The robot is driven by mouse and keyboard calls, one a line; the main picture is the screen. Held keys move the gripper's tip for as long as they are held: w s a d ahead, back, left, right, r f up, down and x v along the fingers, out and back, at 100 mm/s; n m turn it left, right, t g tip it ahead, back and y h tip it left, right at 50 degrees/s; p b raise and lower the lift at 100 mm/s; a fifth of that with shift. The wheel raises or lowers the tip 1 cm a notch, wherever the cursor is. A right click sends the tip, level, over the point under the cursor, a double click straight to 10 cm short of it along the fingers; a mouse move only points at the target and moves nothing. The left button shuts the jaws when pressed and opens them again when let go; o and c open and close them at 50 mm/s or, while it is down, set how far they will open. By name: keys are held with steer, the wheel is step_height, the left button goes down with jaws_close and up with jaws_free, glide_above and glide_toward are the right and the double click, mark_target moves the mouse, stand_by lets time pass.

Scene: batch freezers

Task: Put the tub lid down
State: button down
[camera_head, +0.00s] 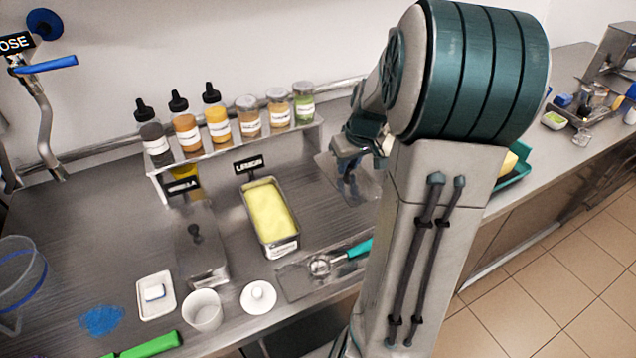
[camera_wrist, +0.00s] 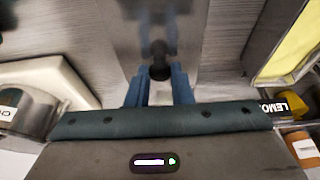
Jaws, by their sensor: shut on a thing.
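My gripper (camera_wrist: 158,88) is shut on the black knob of the steel tub lid (camera_wrist: 130,30); the blue fingers are either side of the knob in the wrist view. In the head view my gripper (camera_head: 347,178) is partly behind my arm, with the flat grey lid (camera_head: 334,165) beneath it, right of the lemon tub. I cannot tell whether the lid touches the counter. The lemon tub (camera_head: 293,246) is open and holds yellow ice cream; its edge also shows at right in the wrist view (camera_wrist: 256,78).
A lidded steel tub (camera_head: 205,265) stands left of the lemon tub. A rack (camera_head: 240,143) with bottles and jars runs behind. A scoop (camera_head: 320,265), a round white lid (camera_head: 258,298) and a white cup (camera_head: 203,310) are in front. A teal tray (camera_head: 517,172) is right of my arm.

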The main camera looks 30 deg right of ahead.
steer(key=w+a+f, duration=0.4)
steer(key=w+a, duration=0.1)
steer(key=shift+w+a+f+p, duration=0.1)
steer(key=shift+w+f+p, duration=0.15)
steer(key=shift+w+p, duration=0.1)
steer(key=shift+f+p, duration=0.3)
steer(key=shift+f, duration=1.8)
steer(key=shift+f, duration=0.15)
steer(key=c, duration=1.3)
jaws_free()
